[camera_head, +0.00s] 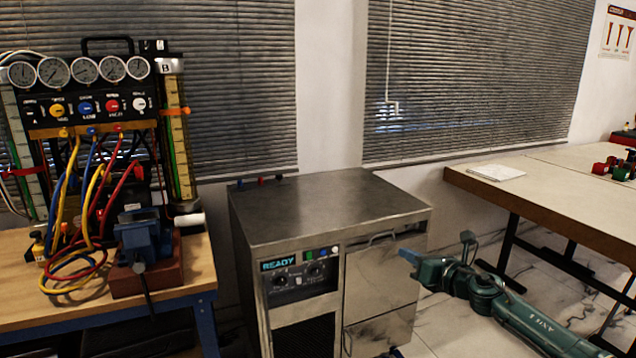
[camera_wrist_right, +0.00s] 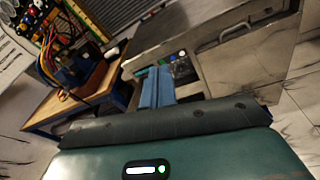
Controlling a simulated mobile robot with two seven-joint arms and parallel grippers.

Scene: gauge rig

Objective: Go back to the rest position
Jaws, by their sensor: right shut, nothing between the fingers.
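My right arm comes in from the lower right in the head view. Its gripper (camera_head: 408,256) has blue fingers and points left, in front of the steel cabinet's door. In the right wrist view the blue fingers (camera_wrist_right: 157,88) lie side by side, shut, with nothing held between them. My left gripper is not in view.
A steel cabinet (camera_head: 330,208) with a READY display stands in the middle. At left, a wooden bench (camera_head: 190,268) carries a gauge rig (camera_head: 85,108), coloured hoses and a blue vise (camera_head: 143,240). At right, a table (camera_head: 560,195) holds a paper (camera_head: 495,172). Tiled floor shows between.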

